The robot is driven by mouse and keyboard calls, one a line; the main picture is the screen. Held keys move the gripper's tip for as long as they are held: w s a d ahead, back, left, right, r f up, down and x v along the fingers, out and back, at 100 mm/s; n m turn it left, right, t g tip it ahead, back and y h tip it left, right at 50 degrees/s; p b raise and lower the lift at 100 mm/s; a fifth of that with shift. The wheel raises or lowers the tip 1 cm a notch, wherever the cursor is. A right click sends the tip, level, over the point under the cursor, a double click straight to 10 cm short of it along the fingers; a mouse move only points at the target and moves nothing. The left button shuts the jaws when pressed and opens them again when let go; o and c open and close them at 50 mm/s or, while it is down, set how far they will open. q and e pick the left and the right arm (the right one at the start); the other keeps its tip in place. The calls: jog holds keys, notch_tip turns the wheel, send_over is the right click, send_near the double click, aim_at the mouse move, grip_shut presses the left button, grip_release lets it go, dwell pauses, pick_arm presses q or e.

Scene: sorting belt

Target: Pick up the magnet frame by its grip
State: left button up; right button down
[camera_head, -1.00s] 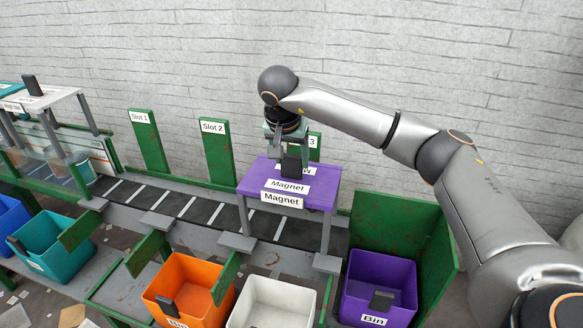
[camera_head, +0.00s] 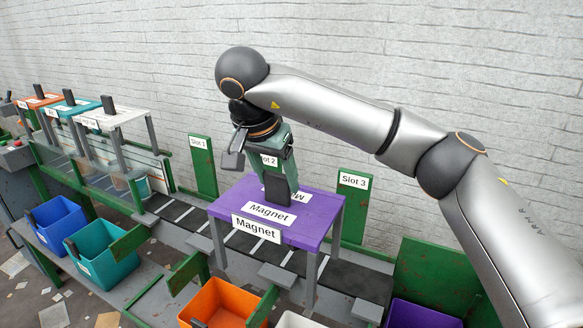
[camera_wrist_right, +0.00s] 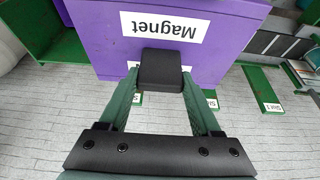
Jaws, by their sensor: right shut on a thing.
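The purple magnet frame (camera_head: 312,207) has a table-like top, grey legs and white "Magnet" labels. Its black grip (camera_head: 276,190) stands up from the top. My right gripper (camera_head: 278,172) points down and is shut on this grip. In the right wrist view, the grip (camera_wrist_right: 161,72) sits between the two green fingers, with the purple top (camera_wrist_right: 105,55) beyond. In the head view, the leg ends show apart from the nearby grey pads (camera_head: 283,277), so the frame appears held above the belt. My left gripper is not in view.
The dark striped belt (camera_head: 188,215) runs beneath. Green Slot 3 (camera_head: 350,215) and Slot 1 (camera_head: 204,175) panels stand behind. A white frame (camera_head: 120,116) and others stand left. Orange (camera_head: 222,300), teal (camera_head: 105,268) and blue (camera_head: 58,225) bins line the front.

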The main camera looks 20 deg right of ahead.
jog(key=s+a+p, duration=0.2)
jog(key=s+a, duration=0.7)
jog(key=a, duration=0.2)
jog(key=shift+s, duration=0.25)
